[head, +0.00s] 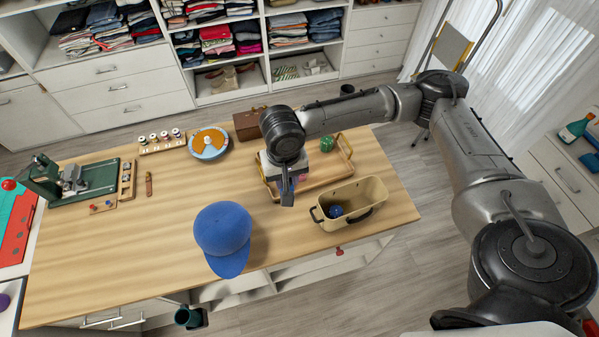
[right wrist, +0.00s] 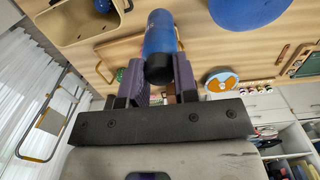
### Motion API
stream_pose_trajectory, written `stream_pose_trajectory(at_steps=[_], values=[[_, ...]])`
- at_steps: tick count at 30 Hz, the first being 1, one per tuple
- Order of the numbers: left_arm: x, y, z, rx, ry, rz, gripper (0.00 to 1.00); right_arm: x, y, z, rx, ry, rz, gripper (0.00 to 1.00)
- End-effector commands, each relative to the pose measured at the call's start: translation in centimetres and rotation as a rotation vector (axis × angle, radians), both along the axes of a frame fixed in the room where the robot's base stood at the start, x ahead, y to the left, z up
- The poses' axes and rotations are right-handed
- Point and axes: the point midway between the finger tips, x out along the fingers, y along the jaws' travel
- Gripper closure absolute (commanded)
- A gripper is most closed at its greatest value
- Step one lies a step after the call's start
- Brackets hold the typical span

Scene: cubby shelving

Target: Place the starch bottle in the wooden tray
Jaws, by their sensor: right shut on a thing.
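The blue starch bottle (right wrist: 160,38) with a dark end is held between the fingers of my right gripper (right wrist: 158,72) in the right wrist view. In the head view my right gripper (head: 287,194) points down over the left part of the wooden tray (head: 318,172), and only a bit of blue shows at its fingers. The bottle is mostly hidden there by the gripper. I cannot tell whether the bottle touches the tray. A green round thing (head: 326,144) is in the tray's far part. My left gripper is not in view.
A beige bin (head: 368,192) with a blue ball (head: 336,211) stands in front of the tray. A blue cap (head: 222,232) lies to the left. The table's middle left is clear.

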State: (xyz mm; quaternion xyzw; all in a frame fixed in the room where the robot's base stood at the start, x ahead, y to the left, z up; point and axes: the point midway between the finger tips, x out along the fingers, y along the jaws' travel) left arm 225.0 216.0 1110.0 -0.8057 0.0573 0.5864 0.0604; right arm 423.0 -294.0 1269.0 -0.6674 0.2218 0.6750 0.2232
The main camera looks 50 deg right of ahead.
Motion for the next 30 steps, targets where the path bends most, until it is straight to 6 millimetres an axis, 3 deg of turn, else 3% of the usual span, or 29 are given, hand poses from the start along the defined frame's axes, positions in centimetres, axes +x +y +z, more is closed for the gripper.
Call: stream_pose_trajectory(at_steps=[1,3,12,21,30], values=[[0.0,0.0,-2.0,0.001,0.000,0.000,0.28,-0.3,-2.1,-3.0,-0.002,0.009,-0.085,1.00],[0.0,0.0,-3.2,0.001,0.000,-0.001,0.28,-0.5,-4.7,-5.2,-0.002,0.010,-0.194,1.00],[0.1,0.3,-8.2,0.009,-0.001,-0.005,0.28,-2.6,-16.1,-12.3,-0.001,0.008,-0.593,1.00],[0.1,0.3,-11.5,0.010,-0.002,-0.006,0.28,-4.3,-23.9,-14.9,0.008,0.007,-0.817,1.00],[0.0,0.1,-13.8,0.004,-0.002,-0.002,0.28,-4.6,-28.6,-15.5,0.017,0.007,-0.940,1.00]])
